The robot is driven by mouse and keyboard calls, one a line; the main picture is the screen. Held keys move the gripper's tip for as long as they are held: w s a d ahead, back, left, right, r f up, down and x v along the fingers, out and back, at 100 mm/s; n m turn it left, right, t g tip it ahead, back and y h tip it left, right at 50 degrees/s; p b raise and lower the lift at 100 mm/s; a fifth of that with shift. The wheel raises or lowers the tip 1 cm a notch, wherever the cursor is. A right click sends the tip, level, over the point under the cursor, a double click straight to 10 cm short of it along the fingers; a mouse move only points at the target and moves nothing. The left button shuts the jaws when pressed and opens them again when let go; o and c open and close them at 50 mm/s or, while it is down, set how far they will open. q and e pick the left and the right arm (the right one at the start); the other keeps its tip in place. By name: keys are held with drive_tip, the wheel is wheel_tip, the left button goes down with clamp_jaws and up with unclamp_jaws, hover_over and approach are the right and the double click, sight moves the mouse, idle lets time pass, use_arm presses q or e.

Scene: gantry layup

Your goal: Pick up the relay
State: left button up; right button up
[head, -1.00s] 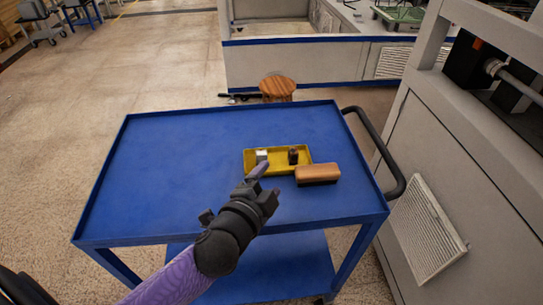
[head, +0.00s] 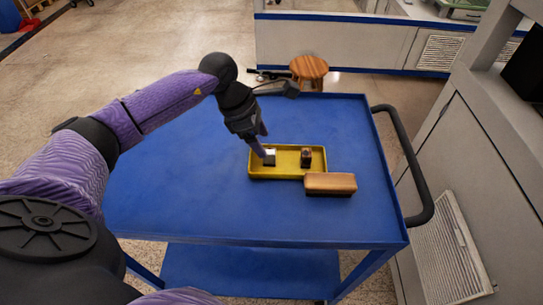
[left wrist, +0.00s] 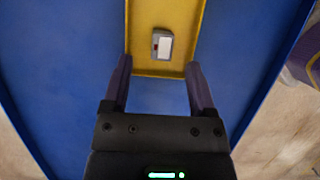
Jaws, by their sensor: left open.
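A small block with a white top face and dark sides, which looks like the relay (head: 268,157), lies in the left part of the shallow yellow tray (head: 288,177). In the left wrist view the relay (left wrist: 162,45) shows a white face with a small red mark, inside the yellow tray (left wrist: 160,14). My left gripper (head: 262,146) points down close to the relay, open and empty. In the left wrist view its fingers (left wrist: 158,68) are spread wide, with the relay beyond the tips and between their lines. My right gripper is out of view.
A dark brown-topped block (head: 306,157) stands in the tray's right part. A wood-backed brush (head: 330,183) lies against the tray's front right. The blue cart top (head: 200,205) is otherwise clear, with a raised rim and a black handle (head: 410,160) at right.

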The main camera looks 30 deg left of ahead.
sight(270, 156)
use_arm(q)
drive_tip(key=x, duration=0.2)
drive_tip(key=b+x, duration=0.1)
drive_tip(key=x, duration=0.2)
drive_tip(key=shift+s+f+b, duration=0.15)
drive_tip(key=shift+s+b, duration=0.05)
drive_tip(key=shift+b, duration=0.1)
drive_tip(key=shift+w+f, duration=0.1)
drive_tip(key=shift+f, duration=0.05)
drive_tip(key=shift+c, duration=1.6)
clamp_jaws()
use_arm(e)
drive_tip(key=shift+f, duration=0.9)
